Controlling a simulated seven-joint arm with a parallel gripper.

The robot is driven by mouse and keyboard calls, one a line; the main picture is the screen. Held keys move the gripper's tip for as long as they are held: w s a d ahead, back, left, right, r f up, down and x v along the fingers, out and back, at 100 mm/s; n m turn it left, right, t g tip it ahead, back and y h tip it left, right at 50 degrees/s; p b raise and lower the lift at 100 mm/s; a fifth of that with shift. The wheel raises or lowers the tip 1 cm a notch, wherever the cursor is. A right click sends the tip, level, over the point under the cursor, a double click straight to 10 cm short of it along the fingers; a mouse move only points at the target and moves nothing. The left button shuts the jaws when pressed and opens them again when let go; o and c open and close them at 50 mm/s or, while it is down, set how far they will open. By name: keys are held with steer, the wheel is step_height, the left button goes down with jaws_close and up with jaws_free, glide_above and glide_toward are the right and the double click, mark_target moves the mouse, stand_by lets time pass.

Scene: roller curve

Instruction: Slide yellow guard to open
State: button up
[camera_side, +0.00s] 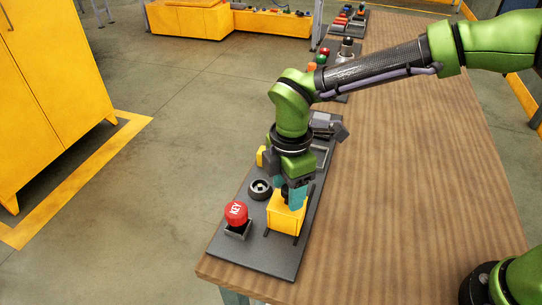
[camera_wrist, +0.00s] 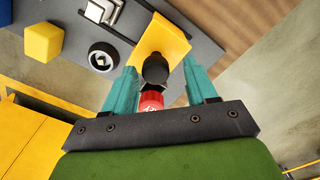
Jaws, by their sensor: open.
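The yellow guard (camera_side: 284,216) sits on the dark grey panel near its front end, between two thin dark rails. My gripper (camera_side: 295,196) is right above and at the guard, pointing down. In the wrist view the yellow guard (camera_wrist: 160,40) lies between and beyond the two teal fingers of my gripper (camera_wrist: 163,88). The fingers are apart. A dark rounded knob (camera_wrist: 155,69) shows on the guard between them. I cannot tell whether either finger touches it.
A red button marked KEY (camera_side: 236,213) stands left of the guard. A round black dial (camera_side: 260,189) and a yellow block (camera_wrist: 43,43) are also on the panel (camera_side: 266,262). The wooden table (camera_side: 410,190) is clear to the right. Other control panels stand farther back.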

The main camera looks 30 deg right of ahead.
step_height(320, 180, up, 17)
stand_by(0.4)
